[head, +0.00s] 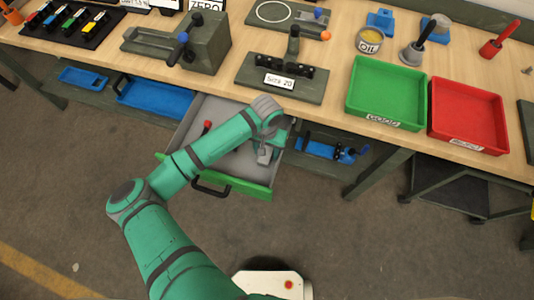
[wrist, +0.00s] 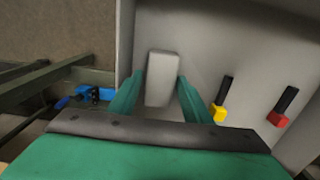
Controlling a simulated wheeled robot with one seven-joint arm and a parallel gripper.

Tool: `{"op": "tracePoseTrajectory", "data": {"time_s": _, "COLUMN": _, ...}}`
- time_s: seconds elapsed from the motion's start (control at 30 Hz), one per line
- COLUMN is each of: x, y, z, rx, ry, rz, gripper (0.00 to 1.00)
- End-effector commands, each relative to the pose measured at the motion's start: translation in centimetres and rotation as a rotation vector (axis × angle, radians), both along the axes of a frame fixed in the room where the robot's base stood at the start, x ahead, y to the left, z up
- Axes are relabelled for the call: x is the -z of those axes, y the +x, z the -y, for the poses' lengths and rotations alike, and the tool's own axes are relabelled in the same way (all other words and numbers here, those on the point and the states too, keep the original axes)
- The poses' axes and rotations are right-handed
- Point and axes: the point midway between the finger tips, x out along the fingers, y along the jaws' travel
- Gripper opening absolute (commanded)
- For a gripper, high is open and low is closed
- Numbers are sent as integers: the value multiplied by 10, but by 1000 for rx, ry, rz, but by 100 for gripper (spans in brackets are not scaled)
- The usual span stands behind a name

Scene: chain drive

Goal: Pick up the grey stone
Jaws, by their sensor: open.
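The grey stone (wrist: 162,78) is a pale rectangular block lying on the floor of the open drawer (head: 222,179), close to a side wall. In the wrist view my gripper (wrist: 164,88) is open, with one green finger on each side of the stone. I cannot tell whether either finger touches it. In the head view my arm reaches down into the drawer's right part, and a light grey block (head: 264,154) shows at its end. My wrist partly hides the gripper there.
A yellow-and-black tool (wrist: 220,104) and a red-and-black tool (wrist: 284,106) lie in the drawer, right of the stone in the wrist view. The workbench (head: 335,63) stands above, with a green tray (head: 387,119) and a red tray (head: 468,145). A blue bin (head: 155,97) is left below.

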Motion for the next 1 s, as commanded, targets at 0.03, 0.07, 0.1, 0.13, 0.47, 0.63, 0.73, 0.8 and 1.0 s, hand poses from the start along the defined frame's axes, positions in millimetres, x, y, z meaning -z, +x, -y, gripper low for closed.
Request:
{"op": "tracePoseTrajectory", "data": {"time_s": 0.03, "x": 3, "y": 0, "z": -1, "rx": -1, "ry": 1, "rz": -1, "gripper": 45}}
{"op": "tracePoseTrajectory", "data": {"time_s": 0.07, "x": 5, "y": 0, "z": -1, "rx": -1, "ry": 1, "rz": 0, "gripper": 45}}
{"op": "tracePoseTrajectory", "data": {"time_s": 0.1, "x": 6, "y": 0, "z": -1, "rx": -1, "ry": 1, "rz": 0, "gripper": 45}}
{"op": "tracePoseTrajectory", "data": {"time_s": 0.13, "x": 6, "y": 0, "z": -1, "rx": -1, "ry": 1, "rz": 1, "gripper": 45}}
{"op": "tracePoseTrajectory", "data": {"time_s": 0.47, "x": 6, "y": 0, "z": -1, "rx": -1, "ry": 0, "rz": 1, "gripper": 9}}
{"op": "tracePoseTrajectory", "data": {"time_s": 0.63, "x": 6, "y": 0, "z": -1, "rx": -1, "ry": 0, "rz": 1, "gripper": 4}}
{"op": "tracePoseTrajectory", "data": {"time_s": 0.73, "x": 5, "y": 0, "z": -1, "rx": -1, "ry": -1, "rz": 2, "gripper": 4}}
{"op": "tracePoseTrajectory", "data": {"time_s": 0.8, "x": 1, "y": 1, "z": -1, "rx": -1, "ry": -1, "rz": 2, "gripper": 4}}
{"op": "tracePoseTrajectory", "data": {"time_s": 1.0, "x": -29, "y": 1, "z": 0, "rx": 1, "ry": -1, "rz": 4, "gripper": 4}}
